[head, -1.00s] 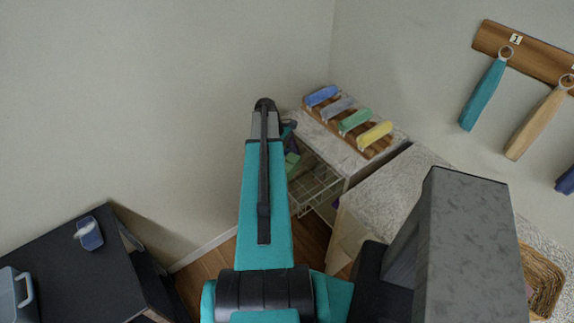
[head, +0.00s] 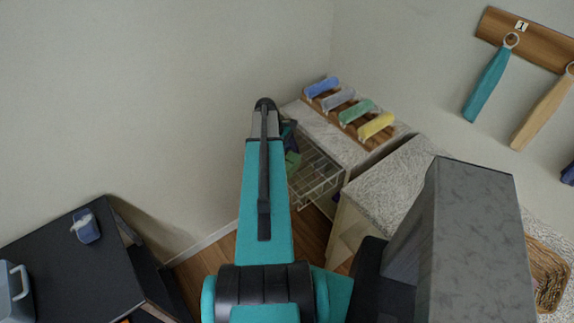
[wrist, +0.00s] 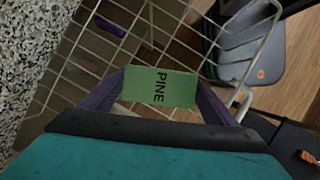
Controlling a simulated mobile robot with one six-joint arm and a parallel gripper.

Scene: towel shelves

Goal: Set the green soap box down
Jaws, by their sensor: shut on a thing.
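The green soap box (wrist: 159,87), marked PINE, is held between the two purple fingers of my gripper (wrist: 160,82). It also shows in the head view as a small green patch (head: 293,160) beside my arm, which partly hides it. My gripper is shut on the box. In the wrist view the box appears in front of a white wire basket (wrist: 150,32). I cannot tell how far the box is above the basket's bottom. In the head view the basket (head: 318,183) juts out below a speckled counter top.
A wooden rack with blue, grey, green and yellow pieces (head: 376,126) stands on the speckled counter (head: 327,129). A black table (head: 75,258) with a blue container (head: 86,230) stands at left.

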